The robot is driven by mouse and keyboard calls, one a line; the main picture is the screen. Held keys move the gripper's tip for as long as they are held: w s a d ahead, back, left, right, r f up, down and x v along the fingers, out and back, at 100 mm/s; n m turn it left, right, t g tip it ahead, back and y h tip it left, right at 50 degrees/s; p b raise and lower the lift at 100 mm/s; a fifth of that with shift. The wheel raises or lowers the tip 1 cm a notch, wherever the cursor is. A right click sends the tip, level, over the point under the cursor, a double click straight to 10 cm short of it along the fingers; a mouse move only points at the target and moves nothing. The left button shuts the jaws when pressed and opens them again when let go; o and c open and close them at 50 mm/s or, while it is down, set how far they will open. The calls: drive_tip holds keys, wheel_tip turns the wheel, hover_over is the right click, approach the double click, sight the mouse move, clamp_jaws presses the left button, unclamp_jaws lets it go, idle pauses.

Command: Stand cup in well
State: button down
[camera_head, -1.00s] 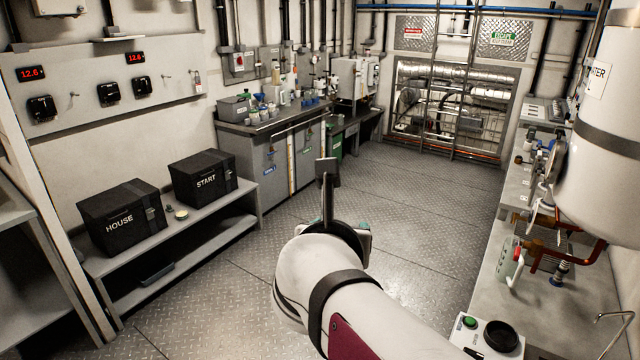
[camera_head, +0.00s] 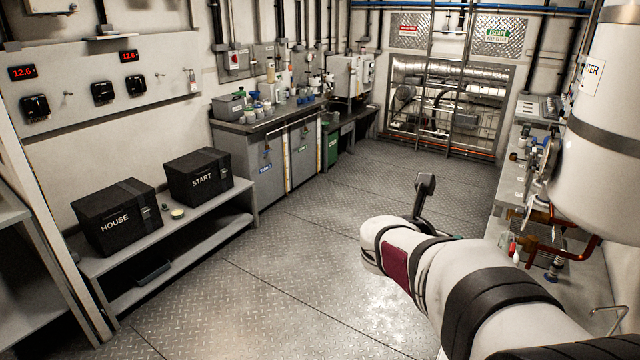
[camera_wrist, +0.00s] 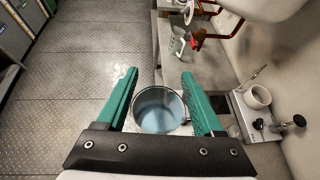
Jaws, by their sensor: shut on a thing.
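In the wrist view, my gripper (camera_wrist: 158,74) has its two green fingers around a round cup (camera_wrist: 158,112) with a pale blue inside and a thin metal rim. The cup's open mouth faces the camera and I see nothing in it but the blue. To its right, a grey plate (camera_wrist: 246,120) carries a white, round, open-topped holder (camera_wrist: 257,97), which may be the well; the cup is apart from it. In the head view my arm hides the cup and most of my gripper.
Right of the plate is a black knob (camera_wrist: 299,121). A bench with copper pipes (camera_head: 548,237) and a white tank (camera_head: 612,150) line the right wall. At left, two black boxes, HOUSE (camera_head: 115,217) and START (camera_head: 198,177), stand on a shelf. The floor between is clear.

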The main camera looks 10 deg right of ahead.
drive_tip(key=s+d+f+m+g+h, duration=0.1)
drive_tip(key=s+d+f+m+g, duration=0.3)
drive_tip(key=d, duration=0.5)
drive_tip(key=s+d+f+m+g+h, duration=0.1)
drive_tip(key=s+d+f, duration=0.4)
drive_tip(key=d, duration=0.4)
drive_tip(key=s+d+f+m+g+h, duration=0.1)
drive_tip(key=s+d+f+m+g, duration=0.3)
drive_tip(key=d, duration=0.5)
drive_tip(key=shift+n+t, duration=0.6)
drive_tip(key=shift+w+a+f, duration=0.35)
drive_tip(key=shift+w+f, duration=1.4)
drive_tip(key=shift+f, duration=0.3)
drive_tip(key=shift+w+a+f, duration=0.4)
drive_tip(key=shift+w+f, duration=1.4)
drive_tip(key=shift+f, duration=0.3)
drive_tip(key=shift+w+a+f, duration=0.35)
drive_tip(key=shift+w+f, duration=1.4)
drive_tip(key=shift+f, duration=0.3)
drive_tip(key=shift+f, duration=0.2)
unclamp_jaws()
